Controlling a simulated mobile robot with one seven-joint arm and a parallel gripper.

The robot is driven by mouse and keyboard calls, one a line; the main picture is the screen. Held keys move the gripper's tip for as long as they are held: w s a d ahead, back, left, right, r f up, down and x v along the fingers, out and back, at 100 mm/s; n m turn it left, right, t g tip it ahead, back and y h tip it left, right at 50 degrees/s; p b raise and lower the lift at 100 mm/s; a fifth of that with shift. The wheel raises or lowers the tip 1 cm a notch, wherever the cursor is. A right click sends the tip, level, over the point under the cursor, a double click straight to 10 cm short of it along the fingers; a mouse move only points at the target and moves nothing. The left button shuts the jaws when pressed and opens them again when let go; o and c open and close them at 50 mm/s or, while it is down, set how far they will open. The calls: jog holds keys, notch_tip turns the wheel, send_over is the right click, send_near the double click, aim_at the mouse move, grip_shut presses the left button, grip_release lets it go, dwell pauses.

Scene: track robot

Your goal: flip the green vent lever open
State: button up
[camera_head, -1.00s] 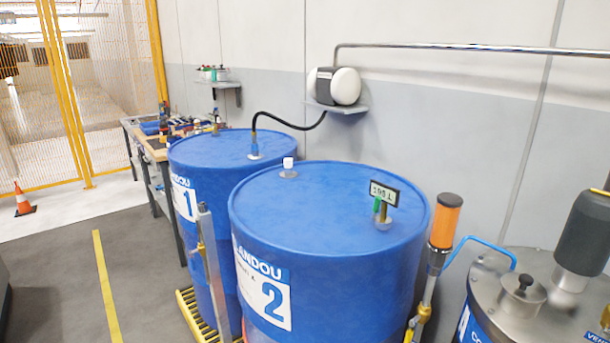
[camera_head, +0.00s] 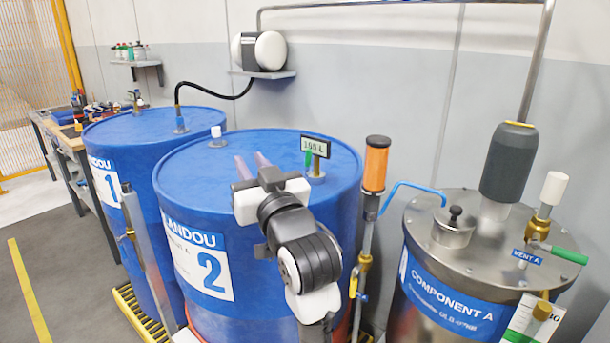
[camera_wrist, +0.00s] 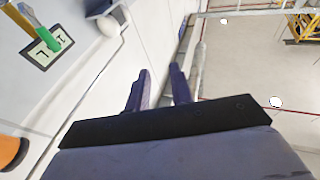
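The green vent lever (camera_head: 567,254) sits on a brass valve with a white cap, on the steel lid of the Component A tank (camera_head: 480,235) at the right of the head view. It sticks out to the right, tilted slightly down, beside a blue VENT A label (camera_head: 527,257). My gripper (camera_head: 251,163) is in front of blue drum 2, well left of the lever. Its two fingers stand apart and empty, pointing up and away; the wrist view (camera_wrist: 160,78) also shows a gap between them. The vent lever is not in the wrist view.
An orange-topped post (camera_head: 376,165) and a blue hose (camera_head: 410,186) stand between drum 2 (camera_head: 190,190) and the tank. A dark grey motor (camera_head: 508,162) rises from the lid. A small display with a green part (camera_head: 309,157) is on drum 2.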

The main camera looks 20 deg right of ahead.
aim_at(309, 162)
jog(key=s+d+f+m+g+h, duration=0.1)
jog(key=s+d+f+m+h, duration=0.15)
jog(key=d, duration=0.45)
jog(key=s+d+f+m+g+h, duration=0.1)
jog(key=s+d+f+g+h, duration=0.15)
jog(key=d, duration=0.45)
jog(key=shift+n+t+y, duration=0.25)
jog(key=shift+t+y, duration=0.2)
jog(key=shift+y, duration=0.05)
jog(key=w, duration=0.5)
jog(key=w+p, duration=0.1)
jog(key=w, duration=0.8)
jog(key=shift+w+a+f+p, duration=0.1)
jog(key=shift+w+f+p, duration=0.2)
jog(key=shift+f+p, duration=0.1)
grip_shut()
